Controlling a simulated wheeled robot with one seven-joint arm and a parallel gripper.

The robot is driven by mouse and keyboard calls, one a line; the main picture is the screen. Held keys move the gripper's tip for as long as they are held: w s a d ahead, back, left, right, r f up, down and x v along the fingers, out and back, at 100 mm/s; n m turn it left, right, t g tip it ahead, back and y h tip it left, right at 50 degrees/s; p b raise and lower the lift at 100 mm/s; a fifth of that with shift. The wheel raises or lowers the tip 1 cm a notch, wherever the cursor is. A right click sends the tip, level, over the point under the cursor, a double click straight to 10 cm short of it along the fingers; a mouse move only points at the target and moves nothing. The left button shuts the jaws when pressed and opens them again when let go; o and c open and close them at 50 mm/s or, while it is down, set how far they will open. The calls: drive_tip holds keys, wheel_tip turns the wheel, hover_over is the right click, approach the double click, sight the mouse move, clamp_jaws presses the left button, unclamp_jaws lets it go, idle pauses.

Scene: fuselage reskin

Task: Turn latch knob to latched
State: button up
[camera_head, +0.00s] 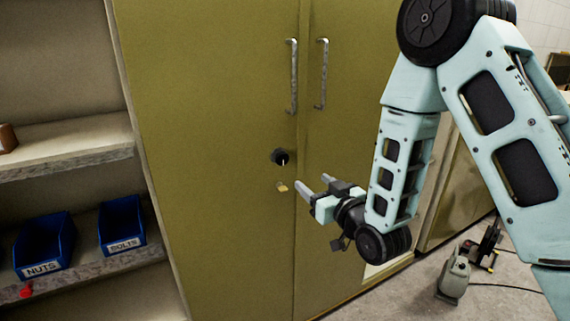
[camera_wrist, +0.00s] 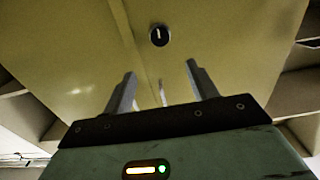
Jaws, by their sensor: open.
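The latch knob (camera_head: 280,157) is a small round black knob on the left door of the olive cabinet (camera_head: 215,110), near the door seam. It also shows in the wrist view (camera_wrist: 159,36), beyond the fingertips, with a white mark that looks near upright there. My gripper (camera_head: 312,182) is open, its two grey fingers pointing at the doors just below and right of the knob. In the wrist view my gripper (camera_wrist: 163,72) has nothing held between its fingers and is apart from the knob. A small brass-coloured piece (camera_head: 281,187) is below the knob.
Two metal door handles (camera_head: 292,76) (camera_head: 322,74) stand out above the knob. Open shelves at left hold blue bins marked NUTS (camera_head: 44,246) and BOLTS (camera_head: 122,226). A grey-green canister (camera_head: 453,277) stands on the floor at right. The door face around the knob is clear.

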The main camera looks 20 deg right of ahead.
sight(283, 158)
drive_tip(key=p+x, duration=0.4)
drive_tip(key=x, duration=1.1)
drive_tip(key=shift+w+a, duration=0.1)
drive_tip(key=shift+w, duration=0.15)
drive_tip(key=c, duration=1)
